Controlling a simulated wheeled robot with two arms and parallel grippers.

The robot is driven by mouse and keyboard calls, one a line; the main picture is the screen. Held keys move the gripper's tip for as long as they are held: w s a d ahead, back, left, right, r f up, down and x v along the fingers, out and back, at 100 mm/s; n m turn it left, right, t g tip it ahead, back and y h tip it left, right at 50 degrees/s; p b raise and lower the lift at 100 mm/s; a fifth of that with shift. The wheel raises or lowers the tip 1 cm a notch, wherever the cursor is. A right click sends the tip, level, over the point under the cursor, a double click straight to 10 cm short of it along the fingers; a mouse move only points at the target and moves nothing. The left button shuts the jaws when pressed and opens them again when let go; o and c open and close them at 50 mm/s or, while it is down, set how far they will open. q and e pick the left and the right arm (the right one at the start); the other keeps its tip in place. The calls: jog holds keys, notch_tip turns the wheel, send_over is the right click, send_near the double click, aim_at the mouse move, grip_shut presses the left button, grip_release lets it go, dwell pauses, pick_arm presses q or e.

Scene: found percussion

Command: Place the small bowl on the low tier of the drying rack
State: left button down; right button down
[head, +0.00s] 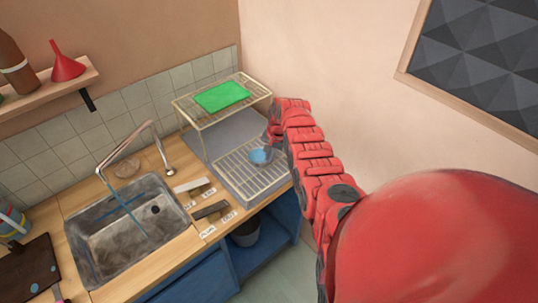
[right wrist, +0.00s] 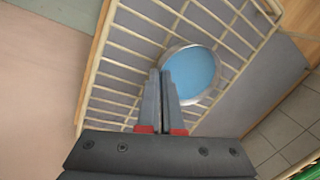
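The small bowl, with a blue inside and a pale rim, shows in the head view (head: 260,156) at the low tier of the drying rack (head: 235,178). In the right wrist view the bowl (right wrist: 192,72) lies over the bars of the low tier. My right gripper (head: 270,142) is at the bowl's rim, its two fingers (right wrist: 162,80) close together with the rim seeming to pass between them. I cannot tell whether the bowl's base touches the bars. My left gripper is out of view.
The rack's upper tier (head: 195,107) holds a flat green thing (head: 222,96). The sink (head: 86,243) and tap are to the left; a white bar (head: 188,185) and a dark bar (head: 210,209) lie between sink and rack. The wall is close behind and right of the rack.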

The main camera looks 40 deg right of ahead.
jog(key=shift+f, duration=0.1)
jog(key=shift+f, duration=0.15)
jog(key=c, duration=1.1)
grip_release()
